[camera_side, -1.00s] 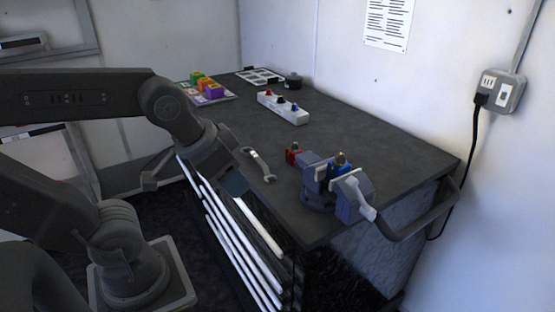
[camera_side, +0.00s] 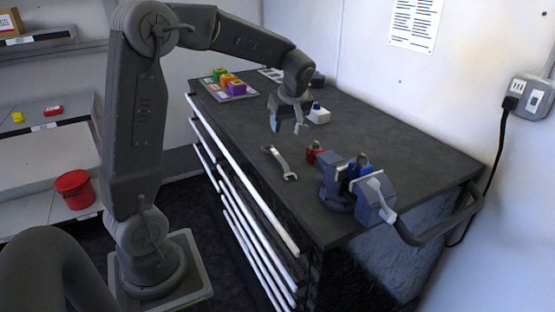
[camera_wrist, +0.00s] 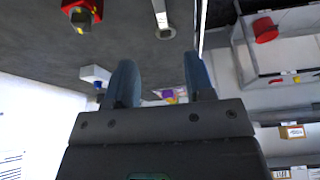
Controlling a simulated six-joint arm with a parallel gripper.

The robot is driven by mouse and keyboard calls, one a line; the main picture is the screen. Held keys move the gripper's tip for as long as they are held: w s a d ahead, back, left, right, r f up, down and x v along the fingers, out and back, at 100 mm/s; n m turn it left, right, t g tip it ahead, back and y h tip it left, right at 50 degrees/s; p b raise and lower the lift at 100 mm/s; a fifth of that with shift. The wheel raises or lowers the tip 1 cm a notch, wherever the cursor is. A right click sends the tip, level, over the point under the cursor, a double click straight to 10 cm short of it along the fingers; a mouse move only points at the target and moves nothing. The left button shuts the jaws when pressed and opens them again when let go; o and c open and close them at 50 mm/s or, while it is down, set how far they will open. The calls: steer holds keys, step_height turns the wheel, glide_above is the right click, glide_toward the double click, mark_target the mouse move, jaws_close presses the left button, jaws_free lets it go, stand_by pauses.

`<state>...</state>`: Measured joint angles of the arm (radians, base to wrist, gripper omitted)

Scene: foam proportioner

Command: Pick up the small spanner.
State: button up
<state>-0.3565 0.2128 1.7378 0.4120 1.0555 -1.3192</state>
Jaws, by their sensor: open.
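The small spanner (camera_side: 280,165) is a silver, two-ended wrench lying flat on the dark bench top near its drawer-side edge. One end of the spanner (camera_wrist: 161,18) shows at the top of the wrist view; the rest is cut off there. My gripper (camera_side: 288,128) hangs over the bench, beyond the spanner's far end in the side view, with fingers pointing down. In the wrist view my gripper (camera_wrist: 160,75) has its two blue-grey fingers wide apart with nothing between them. It is apart from the spanner.
A red fitting (camera_side: 315,153) and a blue-grey vise (camera_side: 345,185) sit right of the spanner. A white block with a blue knob (camera_side: 318,114) stands just behind my gripper. Coloured blocks (camera_side: 229,82) lie at the far left. The bench right of my gripper is clear.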

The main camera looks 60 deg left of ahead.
glide_above(278, 155)
steer(key=d, duration=0.2)
step_height(278, 155, down, 7)
steer(key=shift+s+f, duration=0.1)
steer(key=shift+f, duration=0.1)
steer(key=shift+x, duration=2.6)
steer(key=shift+d+f, duration=0.1)
steer(key=shift+f, duration=0.2)
jaws_close()
